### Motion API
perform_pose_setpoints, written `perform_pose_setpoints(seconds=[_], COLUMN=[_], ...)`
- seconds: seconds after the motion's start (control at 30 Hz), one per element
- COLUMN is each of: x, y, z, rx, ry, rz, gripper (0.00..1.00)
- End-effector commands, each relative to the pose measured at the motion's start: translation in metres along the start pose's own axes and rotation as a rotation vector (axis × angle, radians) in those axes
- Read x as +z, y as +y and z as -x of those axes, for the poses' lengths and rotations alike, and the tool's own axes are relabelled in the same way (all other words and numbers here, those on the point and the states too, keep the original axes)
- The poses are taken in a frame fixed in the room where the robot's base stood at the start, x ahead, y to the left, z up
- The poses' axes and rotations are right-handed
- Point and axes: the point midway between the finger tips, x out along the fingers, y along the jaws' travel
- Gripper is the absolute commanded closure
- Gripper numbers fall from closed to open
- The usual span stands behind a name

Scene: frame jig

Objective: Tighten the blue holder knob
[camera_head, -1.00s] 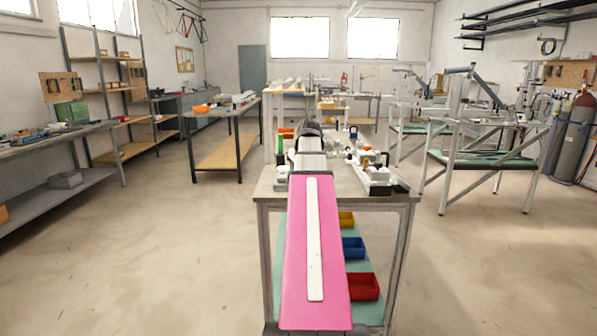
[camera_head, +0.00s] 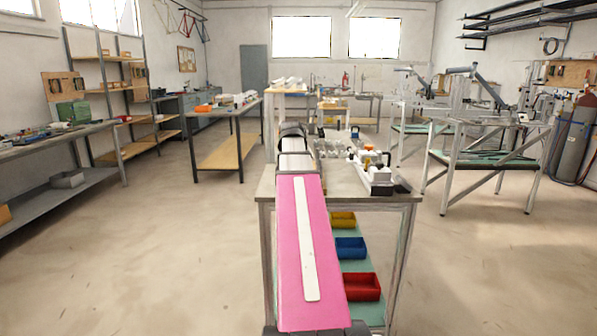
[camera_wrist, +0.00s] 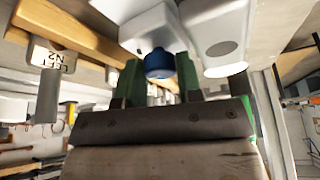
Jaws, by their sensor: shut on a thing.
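The blue holder knob (camera_wrist: 158,64) shows in the wrist view, below a white holder body (camera_wrist: 150,28). My gripper (camera_wrist: 160,80) has its two green fingers on either side of the knob and is shut on it. The knob's upper part meets the white holder. In the head view my pink arm reaches over the workbench (camera_head: 345,198), and my gripper and the knob cannot be made out there.
White fixtures (camera_head: 375,172) stand on the bench to the right of my arm. Yellow, blue and red bins (camera_head: 361,287) sit on the shelf below.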

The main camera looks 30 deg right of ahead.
Motion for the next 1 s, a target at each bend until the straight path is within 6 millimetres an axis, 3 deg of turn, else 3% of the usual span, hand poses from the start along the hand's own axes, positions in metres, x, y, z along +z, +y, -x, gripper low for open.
perform_pose_setpoints(seconds=[0.5, 1.0], x=[-0.0011, -0.0005], y=[-0.0025, -0.0026], z=[-0.0003, -0.0003], rx=[0.137, 0.165], ry=[0.000, -0.002], rz=[-0.328, -0.399], gripper=[0.90, 0.90])
